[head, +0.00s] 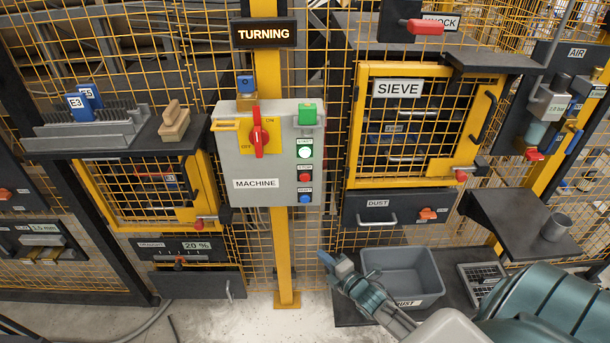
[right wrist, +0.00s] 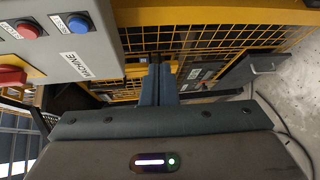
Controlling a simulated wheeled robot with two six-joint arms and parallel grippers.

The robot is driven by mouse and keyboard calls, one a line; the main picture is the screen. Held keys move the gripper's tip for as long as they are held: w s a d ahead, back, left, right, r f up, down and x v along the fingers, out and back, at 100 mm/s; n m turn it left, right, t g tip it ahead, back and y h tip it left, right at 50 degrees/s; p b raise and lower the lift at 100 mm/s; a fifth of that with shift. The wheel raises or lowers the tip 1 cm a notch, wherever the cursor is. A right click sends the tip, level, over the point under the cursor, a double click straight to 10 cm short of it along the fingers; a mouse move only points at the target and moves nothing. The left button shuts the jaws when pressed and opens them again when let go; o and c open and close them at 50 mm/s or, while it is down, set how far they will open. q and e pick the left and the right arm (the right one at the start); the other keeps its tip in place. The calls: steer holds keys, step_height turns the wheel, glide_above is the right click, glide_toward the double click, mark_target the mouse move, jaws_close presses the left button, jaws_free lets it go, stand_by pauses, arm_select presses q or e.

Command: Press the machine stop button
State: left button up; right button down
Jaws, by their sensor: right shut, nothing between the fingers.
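The grey machine panel (head: 232,160) hangs on a yellow post in the head view. The red button (right wrist: 28,29) and blue button (right wrist: 78,22) also show at the upper left of the right wrist view. My right gripper (head: 325,259) is shut and empty, below and slightly right of the panel, apart from it. Its fingers (right wrist: 157,82) show mid-picture in the wrist view. My left gripper is not in view.
A red rotary handle (head: 258,133) sticks out left of the buttons, and a green block (head: 307,114) sits above them. A grey bin (head: 400,258) lies beside my right gripper.

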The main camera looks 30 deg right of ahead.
mark_target(305, 177)
steer(key=w+a+r+n+t+y+p, duration=0.1)
steer(key=a+r+n+y, duration=0.1)
steer(key=r, duration=0.7)
steer(key=a+r+n+t+y+p, duration=0.1)
steer(key=r+n, duration=0.4)
steer(key=r, duration=0.5)
steer(key=shift+w+a+r+n+t+y, duration=0.3)
steer(key=shift+w+a+t+y, duration=0.1)
steer(key=shift+t, duration=0.4)
steer(key=shift+f, duration=0.1)
steer(key=w+d+b, duration=0.1)
steer(key=w, duration=0.1)
steer(key=w+d+b, duration=0.2)
steer(key=w, duration=0.1)
steer(key=w+d+b, duration=0.1)
steer(key=w+b, duration=0.1)
steer(key=shift+w+d, duration=0.3)
steer(key=shift+d, duration=0.05)
steer(key=shift+b, duration=0.3)
steer(key=shift+w+d, duration=0.2)
steer(key=shift+w, duration=0.15)
